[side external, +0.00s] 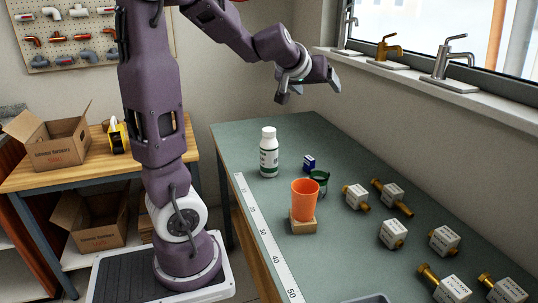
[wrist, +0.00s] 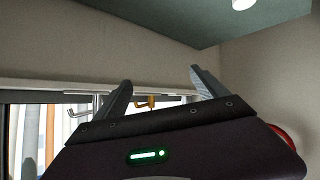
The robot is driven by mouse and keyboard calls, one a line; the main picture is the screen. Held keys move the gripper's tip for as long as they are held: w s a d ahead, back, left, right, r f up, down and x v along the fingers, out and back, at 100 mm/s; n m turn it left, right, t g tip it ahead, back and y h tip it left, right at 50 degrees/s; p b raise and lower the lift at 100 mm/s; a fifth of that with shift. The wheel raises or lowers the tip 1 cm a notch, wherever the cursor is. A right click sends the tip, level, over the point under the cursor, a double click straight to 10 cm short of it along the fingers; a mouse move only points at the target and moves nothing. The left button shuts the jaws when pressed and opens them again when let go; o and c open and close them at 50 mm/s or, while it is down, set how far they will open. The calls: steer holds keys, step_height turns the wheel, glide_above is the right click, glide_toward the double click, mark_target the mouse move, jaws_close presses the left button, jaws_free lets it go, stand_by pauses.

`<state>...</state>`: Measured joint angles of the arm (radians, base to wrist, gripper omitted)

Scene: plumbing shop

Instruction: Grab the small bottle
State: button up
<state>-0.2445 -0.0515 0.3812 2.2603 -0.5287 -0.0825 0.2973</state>
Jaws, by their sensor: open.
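The small bottle (side external: 269,153) is white with a white cap and a dark green label. It stands upright on the green-grey table (side external: 240,147) near its far left part in the side view. My gripper (side external: 309,94) is above the table, up and to the right of the bottle in that view, with empty space between them. In the wrist view my gripper (wrist: 160,85) has its two fingers apart with nothing between them. A white round object (wrist: 243,4), cut off by the top edge, shows there; it looks like the bottle.
Several brass valves with white tags (side external: 393,194) lie to the right. A ruler strip (side external: 265,237) runs along the left edge. Taps (side external: 447,62) stand on the windowsill.

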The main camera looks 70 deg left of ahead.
mark_target(271, 150)
steer(key=s+a+f+n+g+y, duration=0.2)
steer(key=s+a+y, duration=0.15)
steer(key=a, duration=0.45)
steer(key=s+a+f+n+g+y, duration=0.1)
steer(key=s+a+n+g+y, duration=0.2)
steer(key=a, duration=0.5)
steer(key=shift+m+t+h, duration=0.3)
steer(key=shift+m+h, duration=0.15)
steer(key=shift+m, duration=0.15)
steer(key=f, duration=2.1)
steer(key=shift+d+f, duration=0.2)
steer(key=shift+d, duration=0.2)
steer(key=shift+a+f, duration=0.1)
steer(key=shift+f, duration=0.25)
steer(key=x, duration=0.7)
steer(key=shift+s+f, duration=0.3)
steer(key=shift+s, duration=0.1)
steer(key=shift+r, duration=0.1)
jaws_close()
